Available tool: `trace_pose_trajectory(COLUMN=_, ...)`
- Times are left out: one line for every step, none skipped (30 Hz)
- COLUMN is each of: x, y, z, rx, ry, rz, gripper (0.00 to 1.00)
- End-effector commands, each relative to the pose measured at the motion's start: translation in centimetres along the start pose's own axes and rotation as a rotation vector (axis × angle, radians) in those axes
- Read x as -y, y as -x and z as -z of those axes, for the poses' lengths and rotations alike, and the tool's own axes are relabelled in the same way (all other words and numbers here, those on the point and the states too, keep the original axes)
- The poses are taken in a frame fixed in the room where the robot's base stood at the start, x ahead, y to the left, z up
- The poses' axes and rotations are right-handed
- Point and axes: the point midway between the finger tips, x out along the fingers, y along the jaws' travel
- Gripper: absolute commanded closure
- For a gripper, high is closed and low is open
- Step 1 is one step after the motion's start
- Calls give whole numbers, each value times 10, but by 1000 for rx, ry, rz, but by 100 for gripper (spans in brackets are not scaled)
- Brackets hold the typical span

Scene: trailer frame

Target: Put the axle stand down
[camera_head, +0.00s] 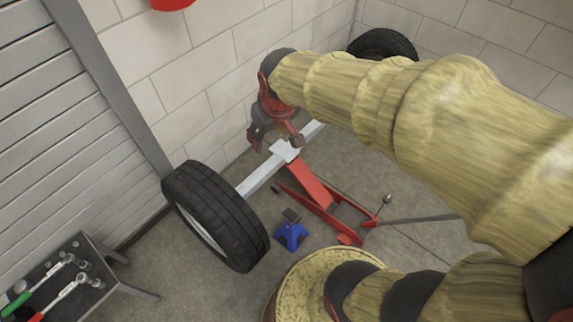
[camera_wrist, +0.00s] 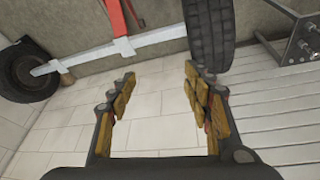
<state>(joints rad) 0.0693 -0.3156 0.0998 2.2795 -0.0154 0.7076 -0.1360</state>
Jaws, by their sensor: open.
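The blue axle stand (camera_head: 291,234) stands on the concrete floor, apparently upright, between the near tyre and the red floor jack. Its dark top points up and nothing holds it. My gripper (camera_head: 277,143) is open and empty, above and behind the stand in the head view, close to the pale axle beam (camera_head: 262,176). In the wrist view my gripper (camera_wrist: 160,76) shows its two fingers spread wide, with only wall blocks between them. The axle beam (camera_wrist: 85,60) runs beyond the fingertips there. I cannot see the stand in the wrist view.
A red floor jack (camera_head: 315,190) reaches under the beam, its long handle (camera_head: 410,219) extending right. A near tyre (camera_head: 215,215) and a far tyre (camera_head: 383,44) sit on the beam. A tool bench (camera_head: 85,245) stands lower left. The block wall (camera_head: 215,55) is close behind my gripper.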

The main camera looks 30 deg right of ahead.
Motion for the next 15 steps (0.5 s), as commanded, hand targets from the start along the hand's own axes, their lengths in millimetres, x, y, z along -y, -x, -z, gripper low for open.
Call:
trace_pose_trajectory(x=5, y=19, z=-10, rx=-24, ry=-8, rz=1, gripper=50)
trace_pose_trajectory(x=9, y=29, z=-18, rx=-32, ry=-14, rz=3, gripper=50)
trace_pose_trajectory(x=12, y=41, z=-27, rx=-47, ry=-22, rz=5, gripper=50)
trace_pose_trajectory(x=15, y=49, z=-35, rx=-55, ry=-29, rz=7, gripper=50)
trace_pose_trajectory(x=18, y=57, z=-42, rx=-64, ry=-35, rz=9, gripper=50)
trace_pose_trajectory(x=21, y=66, z=-52, rx=-74, ry=-43, rz=12, gripper=50)
trace_pose_trajectory(x=23, y=72, z=-59, rx=-83, ry=-49, rz=14, gripper=50)
trace_pose_trajectory(x=26, y=78, z=-66, rx=-89, ry=-54, rz=16, gripper=50)
trace_pose_trajectory(x=28, y=84, z=-75, rx=-98, ry=-60, rz=19, gripper=50)
trace_pose_trajectory(x=30, y=88, z=-80, rx=-103, ry=-65, rz=21, gripper=50)
trace_pose_trajectory(x=31, y=91, z=-86, rx=-108, ry=-69, rz=23, gripper=50)
trace_pose_trajectory(x=32, y=95, z=-91, rx=-113, ry=-74, rz=24, gripper=50)
trace_pose_trajectory(x=33, y=97, z=-95, rx=-117, ry=-76, rz=26, gripper=50)
trace_pose_trajectory(x=34, y=99, z=-98, rx=-119, ry=-79, rz=27, gripper=50)
trace_pose_trajectory(x=35, y=100, z=-102, rx=-121, ry=-82, rz=28, gripper=50)
